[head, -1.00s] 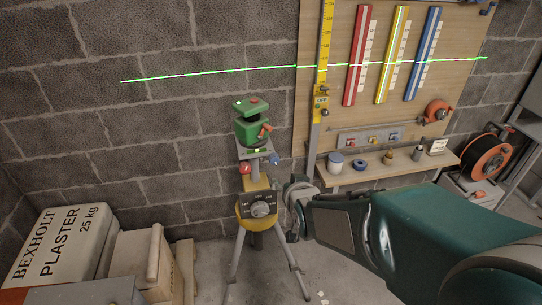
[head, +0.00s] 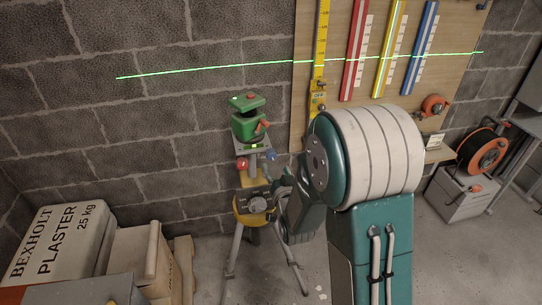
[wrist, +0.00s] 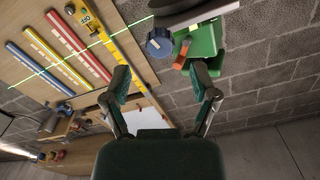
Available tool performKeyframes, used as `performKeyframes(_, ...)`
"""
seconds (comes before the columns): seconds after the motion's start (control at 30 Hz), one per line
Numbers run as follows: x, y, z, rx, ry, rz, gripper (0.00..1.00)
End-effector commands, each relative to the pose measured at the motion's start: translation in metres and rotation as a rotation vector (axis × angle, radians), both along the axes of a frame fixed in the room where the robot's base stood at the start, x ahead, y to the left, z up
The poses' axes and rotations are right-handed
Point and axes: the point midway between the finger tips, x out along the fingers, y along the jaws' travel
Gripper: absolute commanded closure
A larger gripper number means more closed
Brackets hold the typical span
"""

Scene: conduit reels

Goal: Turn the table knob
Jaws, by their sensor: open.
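A green laser level (head: 248,124) with an orange lever stands on a small grey table (head: 262,144) on a tripod. A blue knob (head: 271,155) is at the table's right and a red knob (head: 242,164) at its left. A grey dial (head: 257,205) sits on the yellow tripod head (head: 240,217) below. My gripper (head: 281,180) is just right of the tripod, below the blue knob and partly hidden by my arm. In the wrist view my gripper (wrist: 162,80) is open and empty, with the blue knob (wrist: 159,43) beyond its fingertips, apart from them.
A board (head: 301,100) with a yellow staff (head: 319,55) and coloured rules hangs on the block wall. A plaster bag (head: 55,240) and boxes stand at left. An orange cable reel (head: 482,152) is at right. The tripod legs (head: 235,262) spread over the floor.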

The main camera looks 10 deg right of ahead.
Motion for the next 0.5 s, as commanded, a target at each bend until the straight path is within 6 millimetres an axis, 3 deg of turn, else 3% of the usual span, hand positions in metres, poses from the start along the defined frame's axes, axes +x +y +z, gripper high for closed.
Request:
performKeyframes(0.23, 0.044, 0.000, 0.000, 0.000, 0.000, 0.000, 0.24)
performKeyframes(0.5, 0.063, 0.000, 0.000, -0.001, 0.000, 0.000, 0.24)
